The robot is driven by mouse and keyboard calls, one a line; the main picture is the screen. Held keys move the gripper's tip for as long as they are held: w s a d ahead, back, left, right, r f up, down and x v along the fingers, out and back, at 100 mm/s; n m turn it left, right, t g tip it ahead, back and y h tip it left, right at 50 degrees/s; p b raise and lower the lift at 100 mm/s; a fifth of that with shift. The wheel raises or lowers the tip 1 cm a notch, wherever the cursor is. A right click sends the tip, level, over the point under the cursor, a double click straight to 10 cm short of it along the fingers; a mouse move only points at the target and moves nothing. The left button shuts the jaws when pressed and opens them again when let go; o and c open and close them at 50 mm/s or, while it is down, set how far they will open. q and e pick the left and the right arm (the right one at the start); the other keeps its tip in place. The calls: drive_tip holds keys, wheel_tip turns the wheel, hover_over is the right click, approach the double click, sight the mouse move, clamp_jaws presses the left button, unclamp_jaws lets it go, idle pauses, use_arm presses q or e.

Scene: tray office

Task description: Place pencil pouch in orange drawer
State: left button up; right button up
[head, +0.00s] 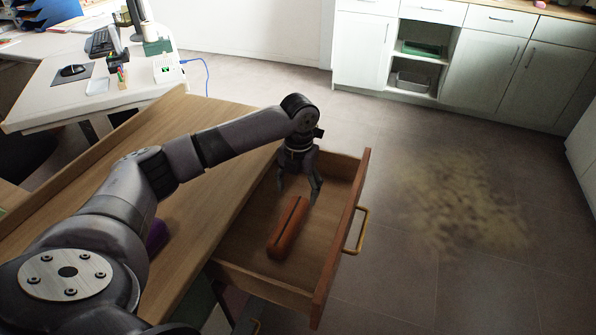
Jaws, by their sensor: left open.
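An orange-brown pencil pouch (288,229) with a dark zip line lies on the floor of an open drawer. The drawer (338,236) is wooden with a reddish-orange front and a brass handle, and it is pulled out from the wooden desk. My left gripper (298,196) points down over the drawer, near the pouch's far end. Its fingers are spread and nothing is between them. I cannot tell its exact height above the drawer floor. My right gripper is not in view.
The wooden desk top (205,205) lies left of the drawer, under my left arm, with a purple object (156,236) partly hidden behind the arm. A white desk (130,82) stands at the back left. White cabinets (490,68) line the back.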

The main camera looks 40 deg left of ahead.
use_arm(q)
wheel_tip(320, 180, up, 6)
drive_tip(key=shift+p, duration=0.4)
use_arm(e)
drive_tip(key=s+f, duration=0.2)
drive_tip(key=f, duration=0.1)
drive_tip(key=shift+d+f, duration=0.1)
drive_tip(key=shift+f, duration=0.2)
